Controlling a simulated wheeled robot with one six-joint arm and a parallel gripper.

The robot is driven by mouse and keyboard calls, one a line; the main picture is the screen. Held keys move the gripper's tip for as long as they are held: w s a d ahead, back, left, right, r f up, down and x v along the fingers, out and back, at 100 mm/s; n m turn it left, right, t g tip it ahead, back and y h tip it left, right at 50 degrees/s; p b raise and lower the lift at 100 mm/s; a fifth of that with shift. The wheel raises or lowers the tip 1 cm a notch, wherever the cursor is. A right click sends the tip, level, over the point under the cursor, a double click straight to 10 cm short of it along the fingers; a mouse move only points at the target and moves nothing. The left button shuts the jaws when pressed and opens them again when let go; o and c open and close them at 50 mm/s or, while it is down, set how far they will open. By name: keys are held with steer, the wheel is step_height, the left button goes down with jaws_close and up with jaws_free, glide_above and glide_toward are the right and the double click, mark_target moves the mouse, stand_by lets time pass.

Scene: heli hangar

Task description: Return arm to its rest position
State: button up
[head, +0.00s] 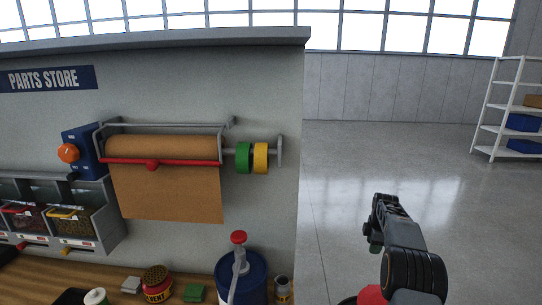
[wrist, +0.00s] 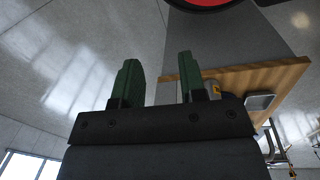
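My gripper (wrist: 157,84) shows in the wrist view with its two green fingers apart and nothing between them. In the head view my gripper (head: 375,238) is at the lower right, over the open floor and to the right of the parts store wall. It is clear of the wall and the bench. My arm comes up from the bottom edge behind it. The lower part of the arm is out of the frame.
The wooden bench (head: 60,277) holds a blue drum (head: 252,278) with a red-topped pump and several small items. A paper roll (head: 165,150) and green and yellow tape rolls hang on the wall (head: 270,75). White shelving (head: 484,120) stands far right. The floor (head: 400,150) between is free.

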steer(key=shift+s+a+r+m+t+b, duration=1.05)
steer(key=shift+s+a+m, duration=1.95)
steer(key=shift+s, duration=2.85)
steer(key=shift+s+a+r+m+t+b, duration=0.15)
steer(key=shift+s+a+r+m+b, duration=0.45)
steer(key=shift+s+a+r+m, duration=2.8)
steer(key=shift+s+a+f+m+t+b, duration=1.1)
steer(key=shift+s+a, duration=2.75)
steer(key=shift+s, duration=4.45)
steer(key=w+d+f+n+g+b, duration=0.1)
steer(key=w+d+f+g+b, duration=0.1)
steer(key=w+d+f+b, duration=0.5)
steer(key=w+d+f+g+b, duration=0.2)
steer(key=w+d+f, duration=0.25)
steer(key=d, duration=0.65)
steer(key=w+d+r+n, duration=0.2)
steer(key=w+d+n, duration=0.55)
steer(key=n, duration=0.45)
steer(key=f+n, duration=0.1)
steer(key=f, duration=0.3)
steer(key=w+f+n, duration=0.1)
steer(key=f, duration=0.4)
steer(key=w+f+n, duration=0.1)
steer(key=f, duration=0.3)
steer(key=shift+w+d+f+n, duration=0.15)
steer(key=shift+d+f+n, duration=0.1)
steer(key=shift+n, duration=0.05)
